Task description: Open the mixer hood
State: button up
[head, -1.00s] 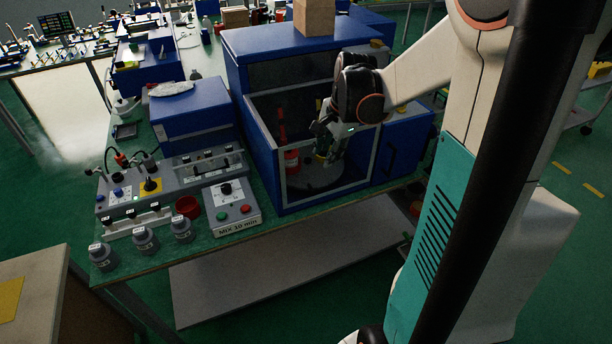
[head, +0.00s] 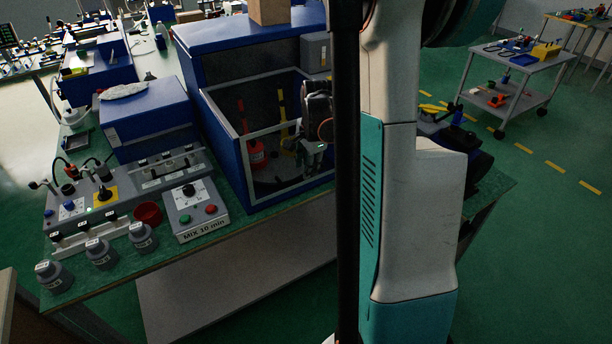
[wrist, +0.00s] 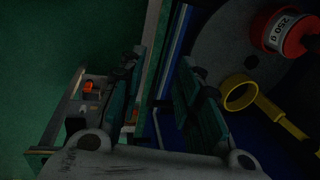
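The mixer is a blue box (head: 225,150) with a grey-framed front window (head: 292,188). Inside are a red weight marked 250 g (wrist: 283,30) and a yellow ring-ended tool (wrist: 240,92) on a grey round plate (wrist: 215,45). Contact is unclear. My arm hides the mixer's right side.
Left of the mixer are a MIX 10 min button box (head: 195,208), a grey control panel (head: 120,195), a blue box (head: 145,115), a red cup (head: 148,213) and several grey jars (head: 100,252). A cardboard box (head: 270,10) stands on top. Open green floor (head: 530,210) lies right.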

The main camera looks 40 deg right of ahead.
jog(key=shift+w+f+b, duration=0.15)
jog(key=shift+f+b, duration=0.05)
jog(key=shift+f, duration=0.6)
jog(key=shift+w+f+b, duration=0.15)
jog(key=shift+f+b, duration=0.05)
jog(key=shift+f, duration=0.55)
grip_shut()
jog(key=shift+r, duration=0.1)
